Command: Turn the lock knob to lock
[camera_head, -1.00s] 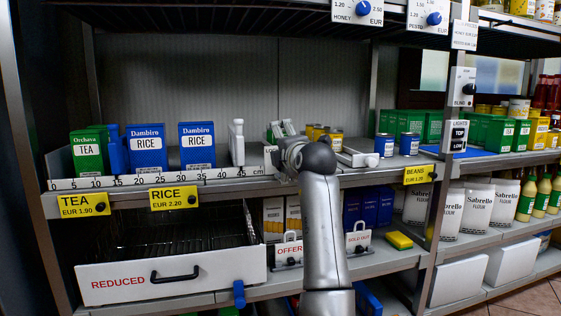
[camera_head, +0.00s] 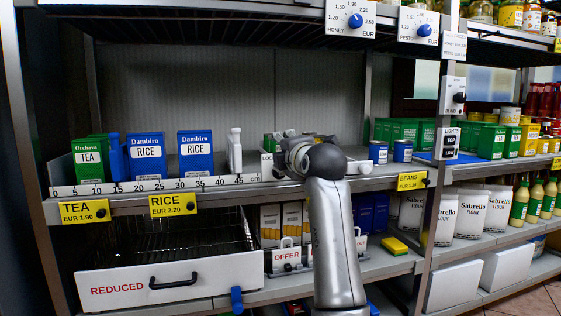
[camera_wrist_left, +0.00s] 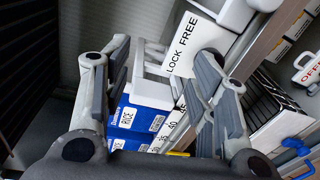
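My left gripper (camera_head: 283,150) is at the upper shelf, right of the rice boxes, mostly hidden by its own wrist in the head view. In the left wrist view its two fingers (camera_wrist_left: 163,75) are wide apart. A white plate reading LOCK FREE (camera_wrist_left: 183,45) shows near the right finger; part of this plate (camera_head: 267,166) shows beside the gripper in the head view. A white bracket-like part (camera_wrist_left: 150,92) lies between the fingers in the picture, with no clear contact. A white block (camera_wrist_left: 236,14) is beside the plate; I cannot tell whether it is the lock knob. My right gripper is out of view.
Blue rice boxes (camera_head: 147,158) and a white upright piece (camera_head: 235,150) stand left of the gripper. A centimetre scale (camera_head: 160,185) runs along the shelf edge. Blue cans (camera_head: 378,152) stand to the right. Below are the REDUCED drawer (camera_head: 170,280) and an OFFER tag (camera_head: 287,257).

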